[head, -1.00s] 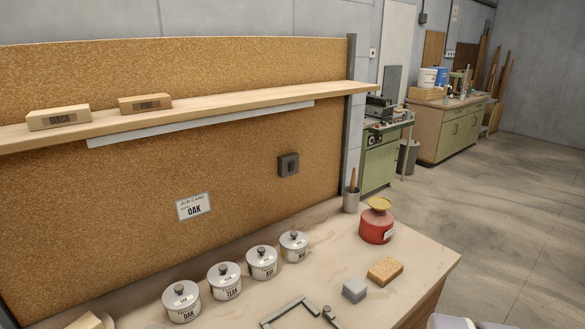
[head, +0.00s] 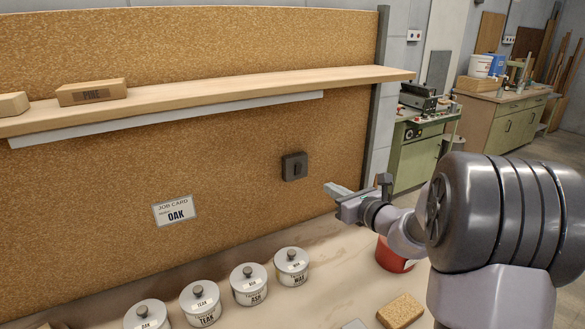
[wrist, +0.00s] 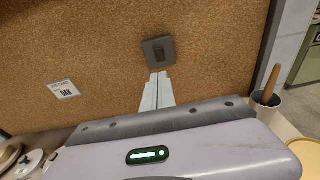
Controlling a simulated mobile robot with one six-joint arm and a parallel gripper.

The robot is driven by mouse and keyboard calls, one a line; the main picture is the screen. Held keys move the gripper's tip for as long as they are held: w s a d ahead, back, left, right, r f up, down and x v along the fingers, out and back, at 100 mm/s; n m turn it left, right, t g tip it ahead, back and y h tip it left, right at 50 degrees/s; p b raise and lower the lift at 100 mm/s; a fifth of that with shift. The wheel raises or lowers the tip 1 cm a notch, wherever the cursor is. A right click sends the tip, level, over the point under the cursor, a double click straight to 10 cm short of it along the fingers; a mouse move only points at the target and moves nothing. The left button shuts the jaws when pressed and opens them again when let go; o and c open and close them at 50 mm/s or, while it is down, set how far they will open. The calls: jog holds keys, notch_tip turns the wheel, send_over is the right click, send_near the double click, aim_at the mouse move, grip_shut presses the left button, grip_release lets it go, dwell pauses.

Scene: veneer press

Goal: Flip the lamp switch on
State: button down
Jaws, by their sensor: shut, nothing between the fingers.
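The lamp switch (head: 294,166) is a dark grey square plate with a small rocker, mounted on the cork board below the shelf. In the wrist view the switch (wrist: 159,52) is just beyond my fingertips, and I cannot tell which way its rocker is set. My gripper (head: 328,188) is shut and empty, to the right of the switch and a little lower in the head view. In the wrist view my gripper (wrist: 158,76) points at the lower edge of the switch plate. The fingertips appear apart from the plate.
A pale shelf (head: 220,92) with a long light strip (head: 180,121) under it juts out above the switch. Several lidded tins (head: 249,284) stand on the bench below. A red container (head: 390,255) and a cork block (head: 400,310) are near my arm. A job card (head: 175,211) hangs left.

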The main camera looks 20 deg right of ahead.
jog(key=b, duration=0.3)
send_near(299, 167)
jog(key=x, duration=0.5)
jog(key=shift+w+a+f, duration=0.1)
jog(key=shift+w+f, duration=0.05)
jog(key=shift+f, duration=0.05)
jog(key=shift+w+a+r, duration=0.1)
jog(key=shift+w+r, duration=0.05)
jog(key=shift+w, duration=0.45)
